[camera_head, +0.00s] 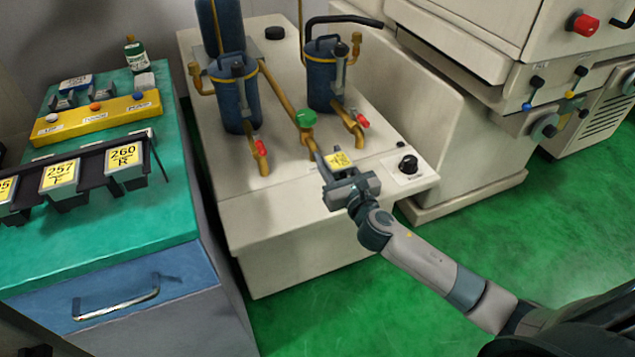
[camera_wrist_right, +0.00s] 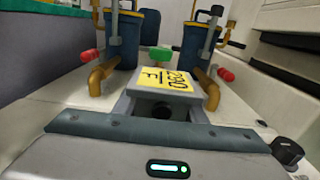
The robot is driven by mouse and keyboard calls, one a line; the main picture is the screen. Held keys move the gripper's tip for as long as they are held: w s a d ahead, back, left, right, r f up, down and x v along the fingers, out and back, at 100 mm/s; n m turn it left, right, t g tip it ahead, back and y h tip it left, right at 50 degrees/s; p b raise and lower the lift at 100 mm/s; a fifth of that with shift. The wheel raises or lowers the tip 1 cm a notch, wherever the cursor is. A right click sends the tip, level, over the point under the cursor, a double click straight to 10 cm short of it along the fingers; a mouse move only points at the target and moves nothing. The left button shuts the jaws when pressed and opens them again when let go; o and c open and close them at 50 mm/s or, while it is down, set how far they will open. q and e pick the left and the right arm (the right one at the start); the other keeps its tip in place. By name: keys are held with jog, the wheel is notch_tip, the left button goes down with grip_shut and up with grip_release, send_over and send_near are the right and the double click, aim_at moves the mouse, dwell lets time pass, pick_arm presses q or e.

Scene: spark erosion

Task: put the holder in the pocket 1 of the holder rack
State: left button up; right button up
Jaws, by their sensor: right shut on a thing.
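A small holder with a yellow label (camera_head: 338,160) is held in my right gripper (camera_head: 336,174), above the cream machine top. In the right wrist view the grey holder with its yellow label (camera_wrist_right: 167,78) sits between the fingers, the label facing up; the gripper (camera_wrist_right: 163,108) is shut on it. A black rack (camera_head: 88,158) on the green bench at the left carries similar labelled holders, among them 257 (camera_head: 60,174) and 260 (camera_head: 124,155); its left end is cut off by the picture edge. I cannot tell which pocket is 1. My left gripper is not in view.
A yellow block (camera_head: 95,117) with coloured buttons lies behind the rack, with a green bottle (camera_head: 135,55) further back. Blue canisters (camera_head: 234,95) and brass pipes (camera_head: 280,95) stand close beyond the held holder. The front of the green bench top (camera_head: 120,220) is clear.

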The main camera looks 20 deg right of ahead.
aim_at(318, 191)
jog(key=a, duration=0.1)
jog(key=a+f, duration=0.2)
jog(key=shift+s+a, duration=0.2)
jog(key=shift+s, duration=0.2)
jog(key=shift+a+f, duration=0.1)
jog(key=shift+a, duration=0.05)
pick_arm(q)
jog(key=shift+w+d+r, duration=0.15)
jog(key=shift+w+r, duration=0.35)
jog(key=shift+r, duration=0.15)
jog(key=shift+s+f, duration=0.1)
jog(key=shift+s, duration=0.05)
